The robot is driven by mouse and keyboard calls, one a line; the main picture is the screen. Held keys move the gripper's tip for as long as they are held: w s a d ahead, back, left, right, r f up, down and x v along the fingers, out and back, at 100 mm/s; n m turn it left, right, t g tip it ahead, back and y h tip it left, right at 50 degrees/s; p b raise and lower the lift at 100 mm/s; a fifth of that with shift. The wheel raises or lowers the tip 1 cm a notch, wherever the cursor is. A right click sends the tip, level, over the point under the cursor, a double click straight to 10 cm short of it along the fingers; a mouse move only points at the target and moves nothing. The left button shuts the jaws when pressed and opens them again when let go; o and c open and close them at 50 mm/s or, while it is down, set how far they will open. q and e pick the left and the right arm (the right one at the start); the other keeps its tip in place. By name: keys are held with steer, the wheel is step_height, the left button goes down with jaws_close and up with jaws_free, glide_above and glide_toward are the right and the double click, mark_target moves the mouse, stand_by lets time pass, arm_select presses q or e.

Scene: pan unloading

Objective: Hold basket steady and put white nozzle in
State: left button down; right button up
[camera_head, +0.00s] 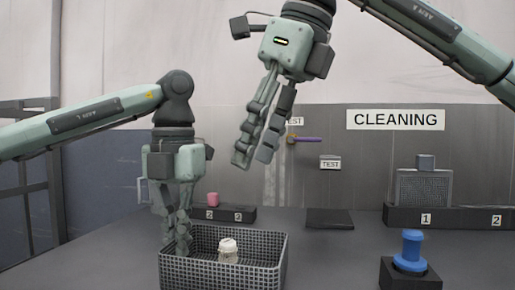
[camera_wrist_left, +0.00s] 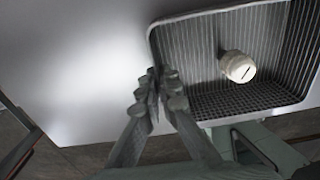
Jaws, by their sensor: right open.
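The grey mesh basket (camera_head: 222,272) stands at the front of the table. The white nozzle (camera_head: 228,251) is inside it, towards the middle. In the left wrist view the nozzle (camera_wrist_left: 238,67) lies within the basket (camera_wrist_left: 245,103), apart from my fingers. My left gripper (camera_head: 176,240) points down at the basket's left wall. In the left wrist view its fingers (camera_wrist_left: 160,92) are close together with the wall's rim between them; the exact contact is partly hidden. My right gripper (camera_head: 255,155) is open and empty, high above and behind the basket.
A blue part (camera_head: 411,252) stands on a black block at the right. Behind are a black fixture with number labels (camera_head: 430,217), a grey mesh box (camera_head: 424,188), a flat dark pad (camera_head: 330,219) and a small pink part (camera_head: 213,199). The table between basket and blue part is clear.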

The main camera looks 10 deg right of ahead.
arm_select(q)
steer(key=c, duration=2.2)
jaws_free()
steer(key=o, duration=0.6)
steer(key=shift+c, duration=0.2)
